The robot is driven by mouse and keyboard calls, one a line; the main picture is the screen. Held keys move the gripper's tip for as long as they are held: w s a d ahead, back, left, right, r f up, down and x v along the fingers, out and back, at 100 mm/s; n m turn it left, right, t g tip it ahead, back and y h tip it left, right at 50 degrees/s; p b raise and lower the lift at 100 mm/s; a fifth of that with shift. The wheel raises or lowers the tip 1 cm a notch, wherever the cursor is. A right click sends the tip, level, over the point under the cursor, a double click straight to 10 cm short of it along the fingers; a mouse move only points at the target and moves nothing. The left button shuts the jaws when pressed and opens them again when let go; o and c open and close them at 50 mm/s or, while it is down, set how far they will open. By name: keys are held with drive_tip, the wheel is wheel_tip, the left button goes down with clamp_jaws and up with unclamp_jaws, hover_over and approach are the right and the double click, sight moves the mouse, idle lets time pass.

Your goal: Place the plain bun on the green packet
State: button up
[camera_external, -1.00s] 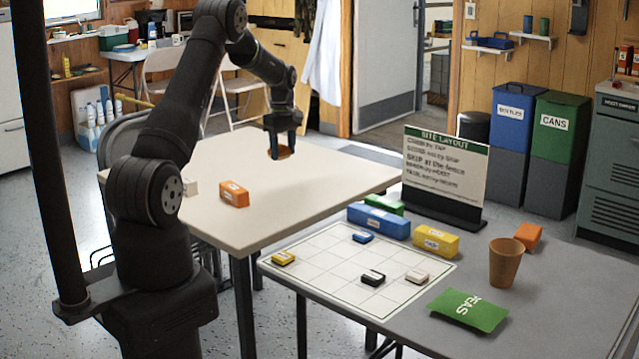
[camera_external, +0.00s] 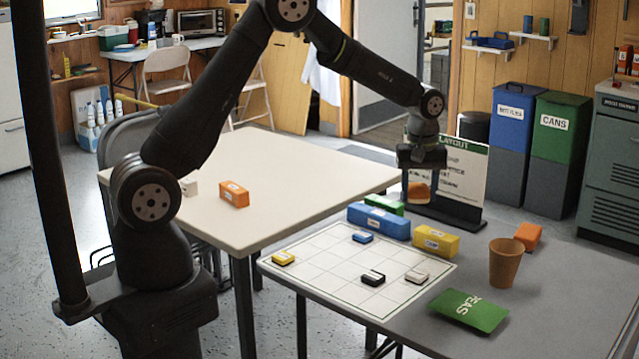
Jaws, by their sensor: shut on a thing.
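My gripper (camera_external: 419,190) is shut on the plain bun (camera_external: 419,191), a small brown-orange piece low between the fingers. The fingers hide part of it. It is held in the air in front of the sign, behind the grey table's blocks. The green packet (camera_external: 468,310), with white lettering, lies flat near the front edge of the grey table. It is below and to the right of my gripper, and its top is bare.
A brown cup (camera_external: 505,263) stands just behind the packet. Yellow (camera_external: 435,240), blue (camera_external: 378,221) and orange (camera_external: 528,236) blocks lie nearby. A white grid board (camera_external: 330,255) with several small blocks lies left of the packet. The sign (camera_external: 462,175) stands behind.

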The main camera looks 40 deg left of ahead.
drive_tip(key=s+d+m, duration=0.8)
drive_tip(key=s+d, duration=1.8)
drive_tip(key=s, duration=0.2)
hover_over(466, 306)
wheel_tip(466, 306, down, 6)
drive_tip(key=shift+s+r, duration=0.1)
drive_tip(key=shift+f, duration=1.95)
drive_tip(key=shift+f, duration=0.1)
drive_tip(key=o, duration=0.6)
drive_tip(key=shift+f, duration=0.1)
drive_tip(key=o, duration=0.4)
